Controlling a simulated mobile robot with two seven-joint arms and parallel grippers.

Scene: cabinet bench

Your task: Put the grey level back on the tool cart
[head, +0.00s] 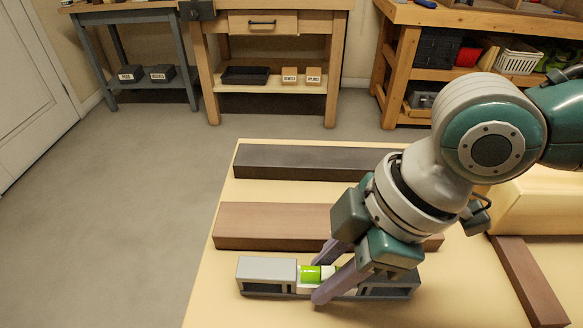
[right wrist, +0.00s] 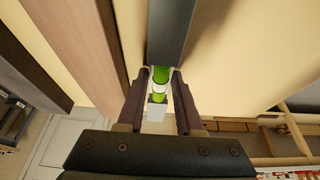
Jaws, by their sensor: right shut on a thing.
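The grey level (head: 265,270) lies lengthwise along the near part of a pale yellow top, with a bright green vial in its middle. My right gripper (head: 322,275) comes down over it from the right and is shut on its middle, one finger on each side. In the right wrist view the level (right wrist: 167,32) runs between the fingertips (right wrist: 160,75), with the green vial between them. The fingers hide part of the level in the head view. I cannot tell which piece of furniture is the tool cart. My left gripper is not in view.
A brown plank (head: 265,225) lies just behind the level, and a dark plank (head: 290,160) farther back. Another brown plank (head: 528,282) and a pale block (head: 545,205) are at the right. Benches with shelves stand across open grey floor (head: 130,190).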

